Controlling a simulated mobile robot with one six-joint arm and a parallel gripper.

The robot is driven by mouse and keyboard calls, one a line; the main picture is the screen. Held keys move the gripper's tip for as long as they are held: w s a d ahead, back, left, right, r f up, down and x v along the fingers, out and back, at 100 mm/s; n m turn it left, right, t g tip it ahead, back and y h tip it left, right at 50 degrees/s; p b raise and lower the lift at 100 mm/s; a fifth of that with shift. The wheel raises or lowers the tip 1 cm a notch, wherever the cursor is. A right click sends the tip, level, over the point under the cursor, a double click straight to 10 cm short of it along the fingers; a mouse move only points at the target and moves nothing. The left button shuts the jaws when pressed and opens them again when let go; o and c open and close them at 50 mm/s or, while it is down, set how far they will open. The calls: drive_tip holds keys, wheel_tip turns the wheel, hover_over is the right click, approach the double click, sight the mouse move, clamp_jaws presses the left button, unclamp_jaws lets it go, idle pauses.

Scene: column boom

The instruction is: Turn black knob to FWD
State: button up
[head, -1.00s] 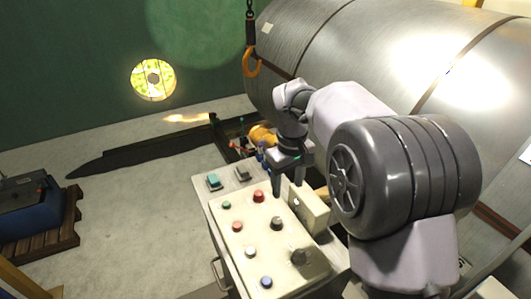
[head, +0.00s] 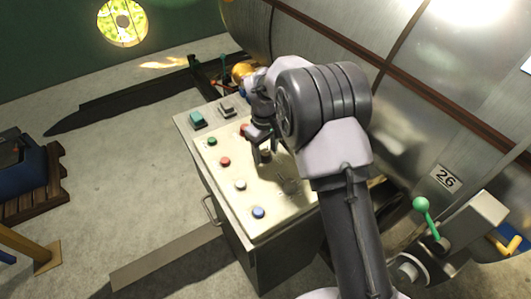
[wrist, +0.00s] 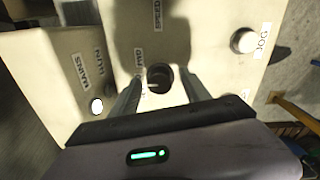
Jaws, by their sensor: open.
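The black knob (wrist: 159,77) is a round dark knob on the cream panel (head: 215,180) in the wrist view. My gripper (wrist: 160,79) is open, with one finger on each side of the knob. A small gap seems to show on both sides; I cannot tell whether either finger touches. The FWD label (wrist: 138,58) is printed up and left of the knob. Which way the knob points is too dark to tell. In the head view, my gripper (head: 264,152) is down at the panel, and its fingers and my arm partly hide the knob.
The panel also has a green button (head: 212,141), a red button (head: 225,161), a white button (head: 240,185) and a blue button (head: 258,212). A white JOG button (wrist: 243,40) shows in the wrist view. A large metal drum (head: 330,60) stands close behind.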

clamp_jaws()
drive_tip(key=shift+m, duration=0.3)
drive_tip(key=m+p, duration=0.1)
drive_tip(key=m, duration=0.2)
drive_tip(key=shift+m, duration=2.6)
unclamp_jaws()
